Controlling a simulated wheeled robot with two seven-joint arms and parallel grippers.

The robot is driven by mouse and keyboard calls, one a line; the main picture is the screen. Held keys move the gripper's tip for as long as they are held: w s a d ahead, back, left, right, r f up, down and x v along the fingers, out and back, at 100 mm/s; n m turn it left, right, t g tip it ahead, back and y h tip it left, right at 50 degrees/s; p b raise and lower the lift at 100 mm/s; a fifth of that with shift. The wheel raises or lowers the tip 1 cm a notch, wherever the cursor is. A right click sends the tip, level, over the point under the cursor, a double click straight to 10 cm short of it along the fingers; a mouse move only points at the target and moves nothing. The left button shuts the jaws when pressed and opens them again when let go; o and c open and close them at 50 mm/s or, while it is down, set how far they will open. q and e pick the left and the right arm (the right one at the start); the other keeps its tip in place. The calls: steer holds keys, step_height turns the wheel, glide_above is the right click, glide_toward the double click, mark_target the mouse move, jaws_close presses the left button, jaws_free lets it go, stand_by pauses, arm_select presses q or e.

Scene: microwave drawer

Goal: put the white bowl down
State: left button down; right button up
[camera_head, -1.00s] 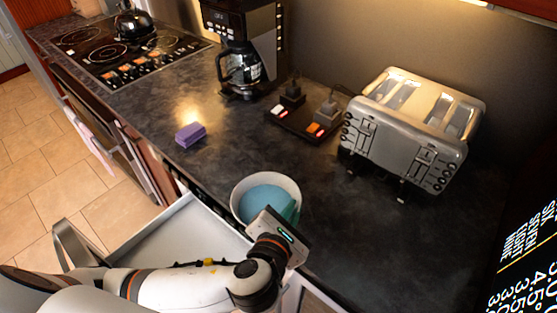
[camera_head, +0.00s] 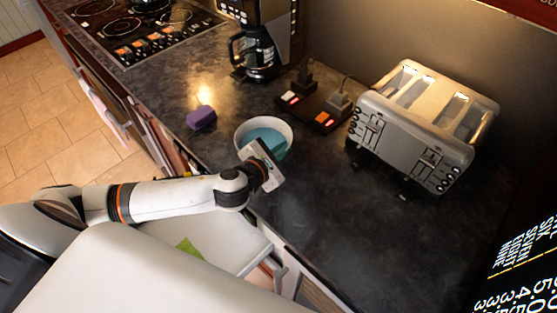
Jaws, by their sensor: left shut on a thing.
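The fingertips are mostly hidden behind the gripper's body. My right gripper is not in view.
An open white drawer (camera_head: 215,238) with a green item (camera_head: 188,247) inside lies below my left arm. A purple sponge (camera_head: 201,118), a coffee maker (camera_head: 262,50), a power strip (camera_head: 315,110) and a toaster (camera_head: 420,125) stand around the bowl. The counter (camera_head: 340,220) at front right is clear.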

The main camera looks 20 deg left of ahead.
arm_select(q)
steer(key=shift+f, duration=2.35)
steer(key=c, duration=1.5)
jaws_free()
steer(key=shift+f, duration=0.1)
steer(key=shift+c, duration=0.2)
steer(key=shift+s, duration=0.1)
steer(key=b+v, duration=0.2)
steer(key=v, duration=0.9)
steer(key=shift+f, duration=0.1)
steer(key=shift+s+r, duration=0.3)
steer(key=shift+s, duration=0.15)
